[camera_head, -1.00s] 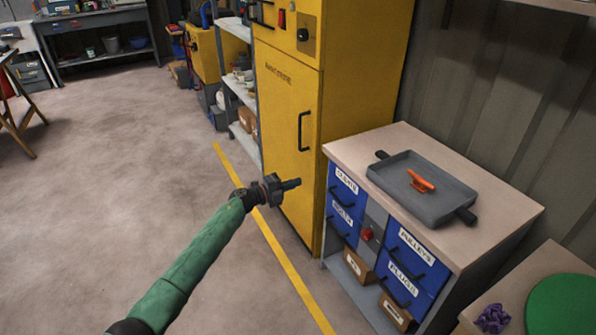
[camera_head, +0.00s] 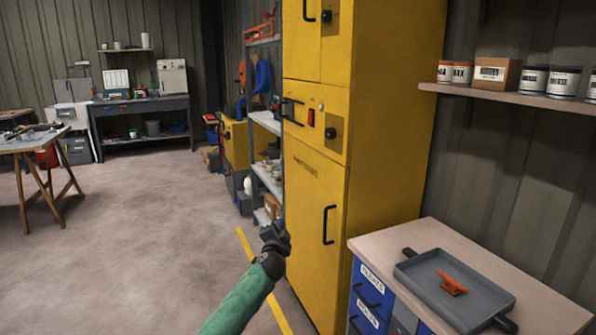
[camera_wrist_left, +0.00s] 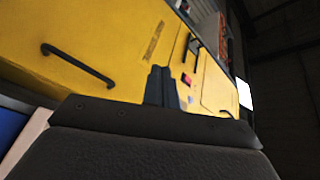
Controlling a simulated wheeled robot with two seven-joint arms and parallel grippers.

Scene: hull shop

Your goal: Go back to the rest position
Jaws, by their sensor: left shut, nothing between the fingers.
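My left gripper (camera_head: 277,236) is at the end of my green-sleeved arm, which comes up from the bottom of the head view. It is in front of the tall yellow cabinet (camera_head: 310,215), left of the black door handle. The left wrist view shows its dark fingers (camera_wrist_left: 160,86) close together with nothing between them. The same yellow cabinet (camera_wrist_left: 100,40) fills much of the wrist view. I cannot tell from the frames whether the gripper touches the cabinet. My right gripper is not in view.
A workbench (camera_head: 380,243) with blue drawers stands at the right. A grey tray (camera_head: 425,287) with an orange cleat-like piece (camera_head: 452,283) lies on it. A shelf (camera_head: 520,97) holds cans and a box. A trestle table (camera_head: 30,143) stands left. The floor (camera_head: 140,240) is clear.

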